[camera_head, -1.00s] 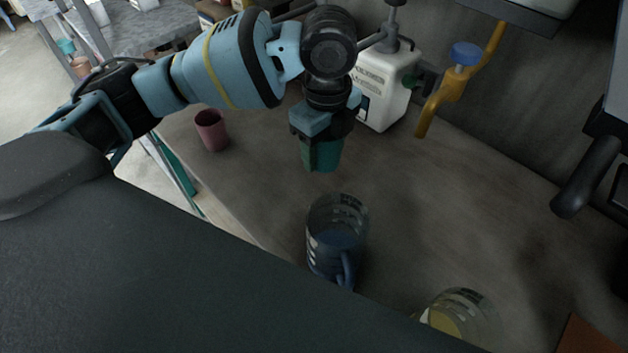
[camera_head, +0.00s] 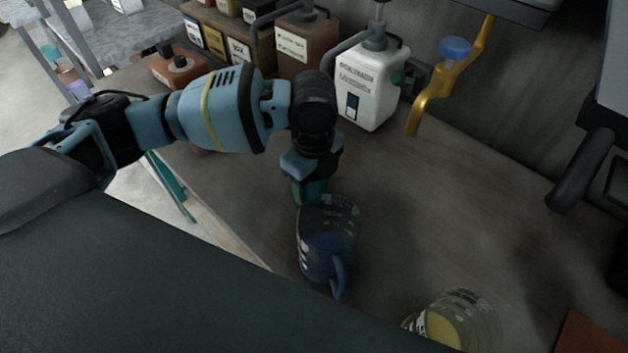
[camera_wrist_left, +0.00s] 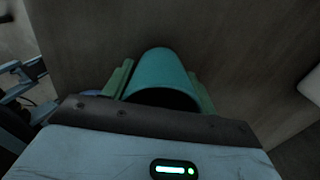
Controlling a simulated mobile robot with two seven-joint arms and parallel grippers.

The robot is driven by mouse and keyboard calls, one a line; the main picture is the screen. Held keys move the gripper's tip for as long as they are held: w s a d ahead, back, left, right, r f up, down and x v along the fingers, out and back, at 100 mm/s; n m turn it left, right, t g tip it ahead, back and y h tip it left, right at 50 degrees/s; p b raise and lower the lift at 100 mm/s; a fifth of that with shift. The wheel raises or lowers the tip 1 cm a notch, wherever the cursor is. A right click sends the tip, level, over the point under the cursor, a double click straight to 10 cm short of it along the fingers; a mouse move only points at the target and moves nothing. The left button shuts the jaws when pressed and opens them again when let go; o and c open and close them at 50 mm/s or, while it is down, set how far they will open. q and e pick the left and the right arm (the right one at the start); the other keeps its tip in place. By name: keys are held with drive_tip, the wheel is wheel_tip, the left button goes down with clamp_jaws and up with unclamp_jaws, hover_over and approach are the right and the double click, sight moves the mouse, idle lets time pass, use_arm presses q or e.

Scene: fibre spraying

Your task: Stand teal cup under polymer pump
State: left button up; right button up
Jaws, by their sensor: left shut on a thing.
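My left gripper (camera_head: 309,180) is shut on the teal cup (camera_head: 311,190), which shows only in part below the jaws in the head view. In the left wrist view the teal cup (camera_wrist_left: 160,72) sits between the two green fingers, its dark opening toward the camera. The cup appears just behind the blue jug in the head view; I cannot tell its height over the bench. The polymer pump is a white labelled bottle (camera_head: 368,92) with a grey pump top, farther back and right of the gripper. My right gripper is not in view.
The blue jug (camera_head: 327,245) stands close in front of the gripper. A yellow-filled jug (camera_head: 455,320) is at the front right. Brown containers (camera_head: 302,45) line the back, beside the white bottle. A yellow tap (camera_head: 440,85) is right of it. The middle-right bench (camera_head: 430,200) is clear.

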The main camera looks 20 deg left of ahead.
use_arm(q)
drive_tip(key=shift+f, duration=0.35)
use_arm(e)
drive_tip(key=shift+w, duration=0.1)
use_arm(q)
drive_tip(key=o, duration=1)
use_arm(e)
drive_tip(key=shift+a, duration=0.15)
use_arm(q)
drive_tip(key=shift+r, duration=0.1)
wheel_tip(320, 180, up, 12)
drive_tip(key=p, duration=0.1)
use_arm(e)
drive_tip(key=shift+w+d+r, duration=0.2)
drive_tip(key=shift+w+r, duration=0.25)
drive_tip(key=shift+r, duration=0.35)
